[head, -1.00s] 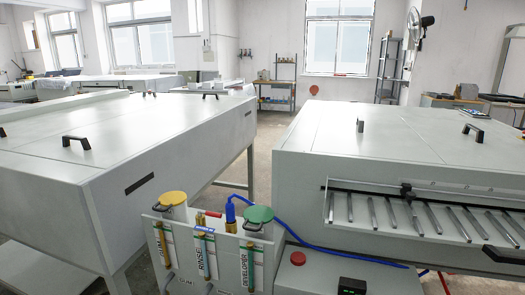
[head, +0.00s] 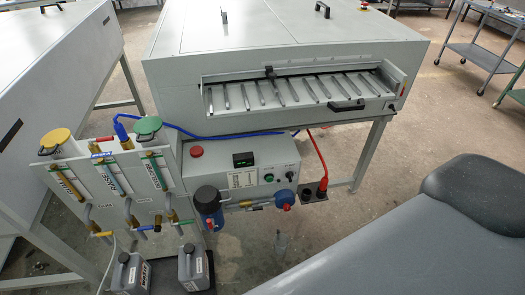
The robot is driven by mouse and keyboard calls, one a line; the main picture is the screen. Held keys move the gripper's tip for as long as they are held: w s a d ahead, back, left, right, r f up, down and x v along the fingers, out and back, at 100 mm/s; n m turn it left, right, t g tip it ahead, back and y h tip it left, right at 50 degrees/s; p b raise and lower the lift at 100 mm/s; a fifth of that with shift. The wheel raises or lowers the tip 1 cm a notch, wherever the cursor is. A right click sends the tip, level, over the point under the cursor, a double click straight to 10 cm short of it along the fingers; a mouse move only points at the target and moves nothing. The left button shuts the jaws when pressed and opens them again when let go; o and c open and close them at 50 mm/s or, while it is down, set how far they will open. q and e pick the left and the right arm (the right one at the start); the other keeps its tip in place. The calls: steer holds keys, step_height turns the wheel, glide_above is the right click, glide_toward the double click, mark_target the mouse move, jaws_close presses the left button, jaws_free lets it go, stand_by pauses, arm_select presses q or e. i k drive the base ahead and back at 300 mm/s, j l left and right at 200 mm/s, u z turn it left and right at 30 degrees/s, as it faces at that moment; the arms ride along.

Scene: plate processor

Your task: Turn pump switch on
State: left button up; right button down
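A grey control box stands below the front of the plate processor (head: 290,55) in the head view. Its front panel (head: 222,182) carries a red button on top (head: 196,152), a black display with green digits (head: 244,159), a white label (head: 242,179) and small dark knobs or switches (head: 268,178) at its right end. The markings are too small to read, so I cannot tell which one is the pump switch or its position. Neither of my grippers shows in the view.
Developer, rinse and gum tubes with a green lid (head: 147,125) and a yellow lid (head: 55,138) stand left of the box. A blue filter (head: 209,207) and pipes sit in front of it. A red plug and cable (head: 322,184) are at its right. Grey canisters (head: 130,274) stand below.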

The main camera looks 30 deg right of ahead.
mark_target(290, 176)
steer(key=z, duration=1.15)
